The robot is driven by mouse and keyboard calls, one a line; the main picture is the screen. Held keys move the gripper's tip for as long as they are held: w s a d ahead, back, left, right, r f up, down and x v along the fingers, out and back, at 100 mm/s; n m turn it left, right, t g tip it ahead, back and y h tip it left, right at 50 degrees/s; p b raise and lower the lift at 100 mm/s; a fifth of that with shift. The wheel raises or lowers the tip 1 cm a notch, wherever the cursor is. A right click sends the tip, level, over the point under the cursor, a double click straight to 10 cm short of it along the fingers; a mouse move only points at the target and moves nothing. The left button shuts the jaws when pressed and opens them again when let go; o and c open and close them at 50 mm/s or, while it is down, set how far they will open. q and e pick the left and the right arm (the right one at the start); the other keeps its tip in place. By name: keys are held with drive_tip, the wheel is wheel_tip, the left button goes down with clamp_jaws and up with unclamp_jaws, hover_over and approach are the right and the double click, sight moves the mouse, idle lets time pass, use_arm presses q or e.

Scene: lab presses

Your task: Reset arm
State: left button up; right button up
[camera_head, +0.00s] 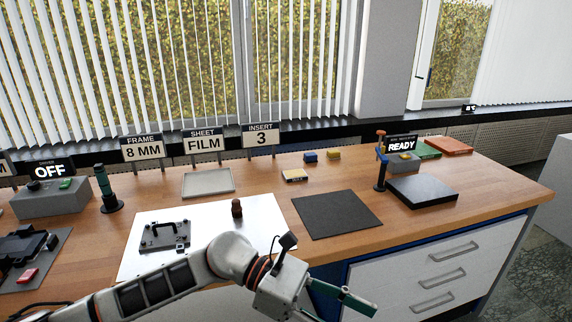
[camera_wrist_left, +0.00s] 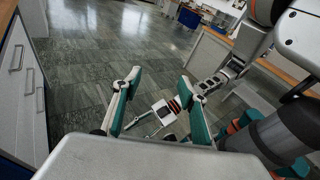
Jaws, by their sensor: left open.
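My left arm comes in from the left in the head view. Its gripper (camera_head: 335,303) hangs over the front edge of the bench, partly cut off by the lower frame edge. In the left wrist view the left gripper (camera_wrist_left: 160,98) is open, its two green-padded fingers apart with nothing held between them. It points at the floor. Parts of my other arm show beyond the fingers in that view, with what seems to be its wrist and gripper (camera_wrist_left: 160,112); its jaw state is unclear.
The wooden bench (camera_head: 275,176) holds a white board (camera_head: 207,222) with a black handled plate (camera_head: 164,236) and a brown knob (camera_head: 237,208). A dark mat (camera_head: 337,214) and a press reading READY (camera_head: 403,144) stand to the right. White drawers (camera_head: 430,283) lie below.

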use_arm(q)
drive_tip(key=w+r+n+t+h, duration=0.45)
drive_tip(key=n+t+h, duration=0.35)
drive_tip(key=n, duration=0.7)
drive_tip(key=w+a+f+n+t+y, duration=0.3)
drive_tip(key=a+f+n+t+y, duration=0.15)
drive_tip(key=n+t, duration=0.4)
drive_tip(key=w+a+f+n+t+y, duration=0.35)
drive_tip(key=a+f+n+t, duration=0.2)
drive_tip(key=n, duration=0.55)
drive_tip(key=s+a+f+n+y, duration=0.2)
drive_tip(key=a+f+n+y, duration=0.5)
drive_tip(key=a+f+n, duration=0.5)
drive_tip(key=s+a+f+n+g+y, duration=0.2)
drive_tip(key=s+a+f, duration=0.3)
drive_tip(key=f, duration=0.3)
drive_tip(key=s+a+f+n+g+y, duration=0.2)
drive_tip(key=s+a+f+n+g, duration=0.1)
drive_tip(key=s+f, duration=0.4)
drive_tip(key=shift+s+a+f+n+y, duration=0.3)
drive_tip(key=shift+s+a+f+n, duration=0.1)
drive_tip(key=shift+a+f+n, duration=0.45)
drive_tip(key=shift+a+r, duration=0.1)
drive_tip(key=shift+r, duration=0.05)
